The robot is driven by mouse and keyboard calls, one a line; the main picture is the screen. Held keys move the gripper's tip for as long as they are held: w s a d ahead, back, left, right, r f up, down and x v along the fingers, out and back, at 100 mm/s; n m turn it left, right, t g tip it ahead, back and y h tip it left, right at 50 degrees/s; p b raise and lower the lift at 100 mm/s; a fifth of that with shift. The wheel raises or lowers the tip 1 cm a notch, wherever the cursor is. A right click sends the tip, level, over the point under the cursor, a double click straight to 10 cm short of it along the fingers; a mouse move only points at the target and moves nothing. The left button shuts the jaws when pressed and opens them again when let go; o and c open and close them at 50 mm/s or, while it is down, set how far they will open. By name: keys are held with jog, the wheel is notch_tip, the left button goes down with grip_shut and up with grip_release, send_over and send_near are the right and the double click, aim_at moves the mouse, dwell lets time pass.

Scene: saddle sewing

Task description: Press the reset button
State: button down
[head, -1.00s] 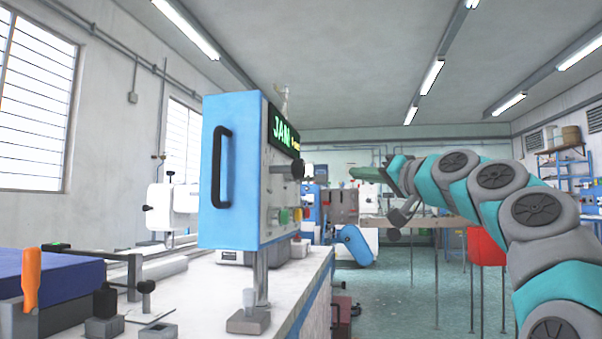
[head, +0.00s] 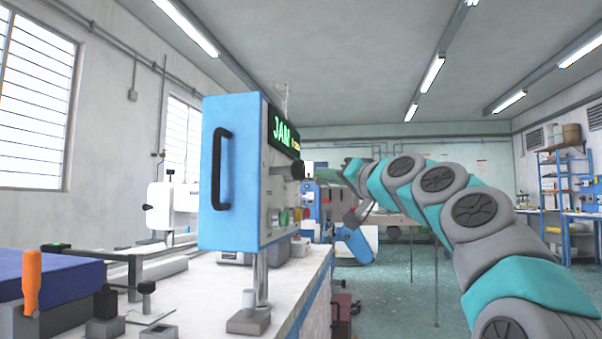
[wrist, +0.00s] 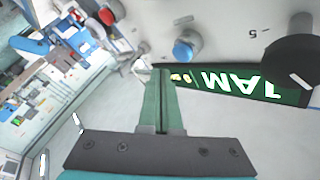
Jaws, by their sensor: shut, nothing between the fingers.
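The blue control box (head: 230,170) stands on a post on the white bench, its panel facing right. Its green display (head: 280,132) reads JAM. In the wrist view the panel is upside down: the JAM display (wrist: 238,84), black knob (wrist: 296,62) and a round blue button (wrist: 185,51) show. No reset label is readable. My gripper (wrist: 156,74) is shut and empty, its green fingertips below and left of the blue button in the picture, apart from it.
The white bench (head: 205,290) holds an orange-handled tool (head: 31,280) and a dark blue block (head: 60,272). A white machine (head: 170,208) stands behind the box. Open floor (head: 390,285) lies right of the bench. Blue shelving (head: 552,185) stands at the far right.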

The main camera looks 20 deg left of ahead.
jog(key=shift+s+a, duration=0.2)
jog(key=shift+a, duration=0.5)
jog(key=shift+a, duration=0.1)
dwell(1.5)
jog(key=shift+s+a, duration=0.1)
jog(key=shift+a, duration=0.2)
jog(key=shift+s+a, duration=0.1)
jog(key=shift+a, duration=0.4)
dwell(0.7)
jog(key=shift+d, duration=0.15)
dwell(0.3)
jog(key=shift+d, duration=0.75)
jog(key=shift+w, duration=0.2)
jog(key=d, duration=0.2)
jog(key=w+d+b, duration=0.1)
jog(key=d, duration=0.1)
jog(key=shift+d, duration=0.4)
